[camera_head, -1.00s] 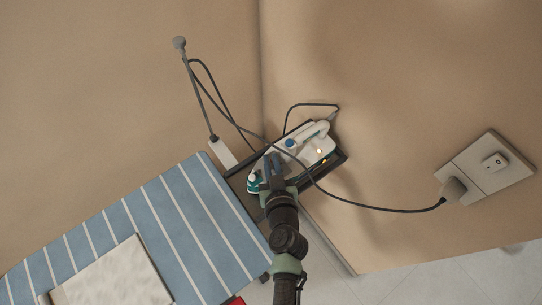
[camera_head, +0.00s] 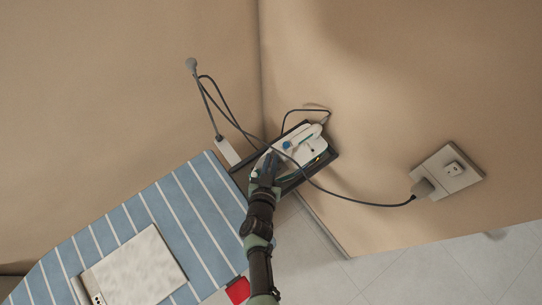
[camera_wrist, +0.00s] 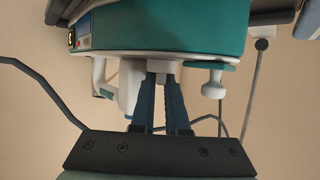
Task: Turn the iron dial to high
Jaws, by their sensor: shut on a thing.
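The white and teal iron (camera_head: 312,147) rests on a dark tray (camera_head: 332,160) at the corner end of the ironing board. A blue button (camera_head: 287,145) shows on its top. My gripper (camera_head: 268,165) is at the iron's left end. In the wrist view the iron (camera_wrist: 180,38) appears upside down, and my gripper (camera_wrist: 160,78) has its fingers close together around a small white part, apparently the iron dial (camera_wrist: 160,66). The fingers hide much of it, and its setting cannot be read. A white knob (camera_wrist: 213,84) stands beside the fingers.
A dark cord loops above the iron and runs to a wall socket (camera_head: 447,175) at right. A folded pale cloth (camera_head: 135,268) lies on the board. Walls close off the corner.

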